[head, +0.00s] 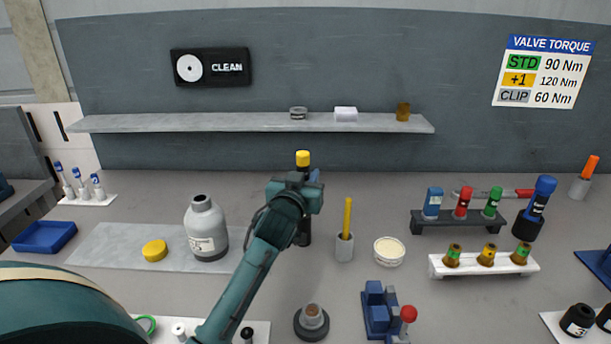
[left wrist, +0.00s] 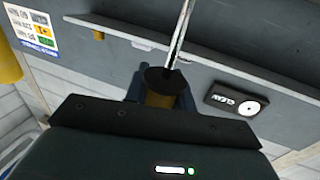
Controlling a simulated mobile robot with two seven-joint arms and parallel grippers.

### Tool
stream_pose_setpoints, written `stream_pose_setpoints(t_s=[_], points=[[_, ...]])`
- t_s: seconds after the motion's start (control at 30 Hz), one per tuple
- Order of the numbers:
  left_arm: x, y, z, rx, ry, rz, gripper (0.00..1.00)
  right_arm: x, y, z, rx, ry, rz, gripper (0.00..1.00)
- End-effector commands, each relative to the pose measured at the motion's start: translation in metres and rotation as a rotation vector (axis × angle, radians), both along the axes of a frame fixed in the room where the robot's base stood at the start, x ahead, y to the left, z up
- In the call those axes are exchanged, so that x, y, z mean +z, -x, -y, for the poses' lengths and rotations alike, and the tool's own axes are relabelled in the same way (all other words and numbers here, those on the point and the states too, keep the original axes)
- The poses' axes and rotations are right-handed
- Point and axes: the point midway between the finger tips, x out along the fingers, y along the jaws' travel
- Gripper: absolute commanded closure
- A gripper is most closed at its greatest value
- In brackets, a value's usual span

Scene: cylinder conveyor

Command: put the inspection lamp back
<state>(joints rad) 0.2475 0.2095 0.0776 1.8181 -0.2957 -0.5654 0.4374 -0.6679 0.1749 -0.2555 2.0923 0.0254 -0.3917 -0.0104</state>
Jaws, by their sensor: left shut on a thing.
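My left gripper (head: 298,186) is raised over the middle of the bench and shut on an upright thing. I take this to be the inspection lamp (head: 303,158), with a yellow top above the jaws and a dark lower part (head: 303,236) below them. The jaws hide its middle. In the left wrist view, the left gripper (left wrist: 160,95) holds a dark-ended, yellow-brown piece (left wrist: 160,97) between its fingers. A thin bright rod (left wrist: 181,35) rises beyond it. A dark round base (head: 311,322) with a greyish-brown centre stands at the front. My right gripper is out of view.
A grey bottle (head: 206,230) and yellow cap (head: 155,250) are left of my arm. A cup with a yellow stick (head: 345,246) and a white dish (head: 389,252) stand close right. Racks (head: 484,266) and a blue-topped tool (head: 540,197) are farther right. A shelf (head: 230,123) runs behind.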

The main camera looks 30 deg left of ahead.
Motion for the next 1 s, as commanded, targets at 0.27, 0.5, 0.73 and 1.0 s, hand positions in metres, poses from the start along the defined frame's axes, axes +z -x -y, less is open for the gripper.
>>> stream_pose_setpoints(t_s=[0.27,0.5,0.73,1.0], points=[[-0.008,0.0,0.0,0.0,0.0,0.001,1.0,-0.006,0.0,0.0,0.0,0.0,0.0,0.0],[-0.014,0.0,0.0,0.0,0.0,0.001,1.0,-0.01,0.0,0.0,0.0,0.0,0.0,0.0],[-0.02,0.0,0.0,0.0,0.0,0.001,1.0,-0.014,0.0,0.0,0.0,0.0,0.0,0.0],[-0.026,0.0,0.0,0.001,0.0,0.001,1.0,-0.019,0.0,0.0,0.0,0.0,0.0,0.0]])
